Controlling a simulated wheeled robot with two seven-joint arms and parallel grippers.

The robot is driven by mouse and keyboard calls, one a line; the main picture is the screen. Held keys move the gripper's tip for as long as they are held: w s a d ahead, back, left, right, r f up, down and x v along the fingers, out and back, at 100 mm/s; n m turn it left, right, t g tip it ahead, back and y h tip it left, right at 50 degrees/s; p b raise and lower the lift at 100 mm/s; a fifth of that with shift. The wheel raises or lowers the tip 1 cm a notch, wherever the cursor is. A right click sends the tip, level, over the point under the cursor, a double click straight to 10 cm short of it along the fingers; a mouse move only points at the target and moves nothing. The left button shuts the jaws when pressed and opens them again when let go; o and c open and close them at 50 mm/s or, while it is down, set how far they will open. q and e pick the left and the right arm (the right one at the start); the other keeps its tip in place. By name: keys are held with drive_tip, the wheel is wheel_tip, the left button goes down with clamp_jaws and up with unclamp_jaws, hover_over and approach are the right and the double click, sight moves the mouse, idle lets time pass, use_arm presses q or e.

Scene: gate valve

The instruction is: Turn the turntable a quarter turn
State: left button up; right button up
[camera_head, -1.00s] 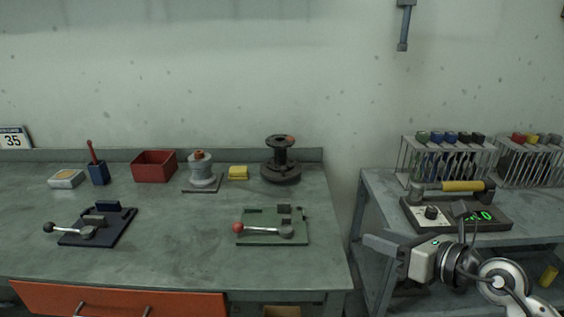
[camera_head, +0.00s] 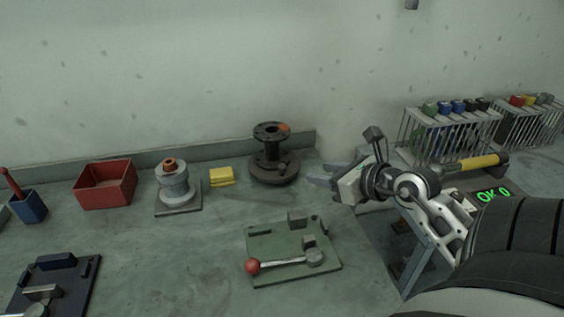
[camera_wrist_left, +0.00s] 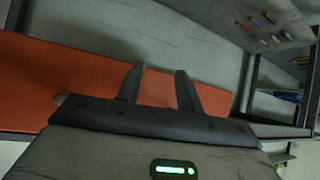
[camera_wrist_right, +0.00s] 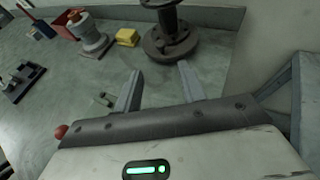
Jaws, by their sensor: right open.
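The turntable (camera_head: 274,178) is a dark round base at the back of the bench. A dark flanged spool (camera_head: 268,148) with an orange mark on its top stands upright on it. The turntable also shows in the right wrist view (camera_wrist_right: 168,45), just beyond the fingertips. My right gripper (camera_head: 315,175) is open and empty, a little to the right of the turntable and apart from it; its fingers also show in the right wrist view (camera_wrist_right: 160,70). My left gripper (camera_wrist_left: 159,72) is open and empty in front of the orange drawer front (camera_wrist_left: 70,75); it is not in the head view.
A yellow block (camera_head: 221,177), a grey fitting on a plate (camera_head: 175,185) and a red bin (camera_head: 105,184) stand left of the turntable. A green clamp plate (camera_head: 290,245) with a red-knobbed lever lies in front. Barred racks (camera_head: 455,135) stand right. Bench between turntable and clamp is clear.

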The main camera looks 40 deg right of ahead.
sight(284, 167)
drive_tip(key=p+x, duration=0.1)
drive_tip(key=x, duration=1.1)
drive_tip(key=shift+w+a+f, duration=0.1)
drive_tip(key=shift+w+f, duration=0.1)
drive_tip(key=shift+w, duration=0.05)
clamp_jaws()
